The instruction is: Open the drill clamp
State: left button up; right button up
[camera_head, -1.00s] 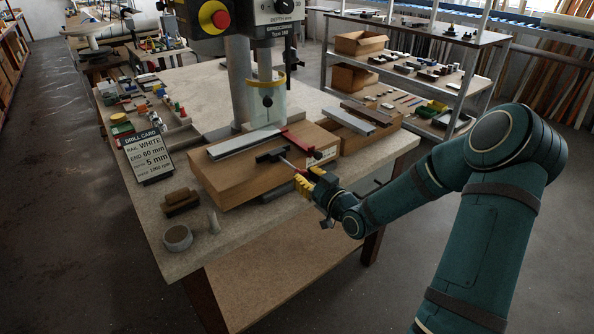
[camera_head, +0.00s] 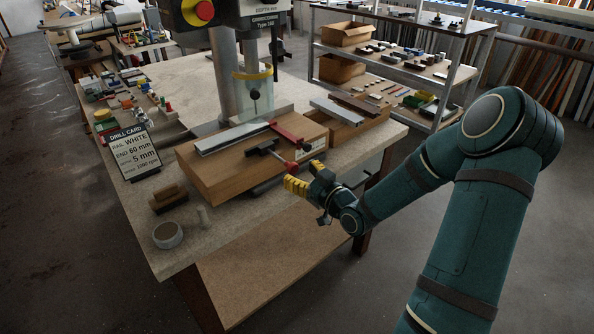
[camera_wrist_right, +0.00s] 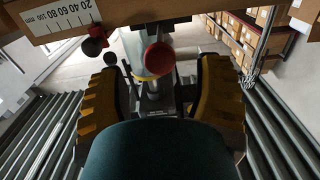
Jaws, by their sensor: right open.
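The drill clamp lies at the front of the wooden block under the drill press. Its dark bar (camera_head: 262,147) rests on the block top, and a thin rod runs from it to a round red knob (camera_head: 291,167) at the block's front edge. My right gripper (camera_head: 306,177), with ribbed yellow fingers, is open in front of the knob. In the right wrist view the red knob (camera_wrist_right: 160,58) shows ahead, between the two spread fingers, with no clear contact. My left gripper is not in view.
A grey profile (camera_head: 232,138) and a red bar (camera_head: 288,133) lie on the block. The drill card (camera_head: 134,153), a brown brush-like block (camera_head: 168,197) and a tape roll (camera_head: 167,235) stand left on the bench. Shelves (camera_head: 400,60) stand behind.

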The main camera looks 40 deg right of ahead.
jog(key=s, duration=1)
jog(key=shift+d, duration=0.4)
jog(key=w+a+f+m+g+y, duration=0.1)
jog(key=w+a+f+g, duration=0.1)
jog(key=a+f+g, duration=0.35)
jog(key=w+a+f+m+g+y, duration=0.1)
jog(key=w+a+f+g, duration=0.1)
jog(key=a+f, duration=0.7)
jog(key=s+a+f+g, duration=0.9)
jog(key=s+a+f, duration=0.2)
jog(key=a, duration=0.3)
jog(key=shift+s+a+f+y, duration=0.15)
jog(key=shift+s+a+y, duration=0.15)
jog(key=shift+s+a, duration=0.15)
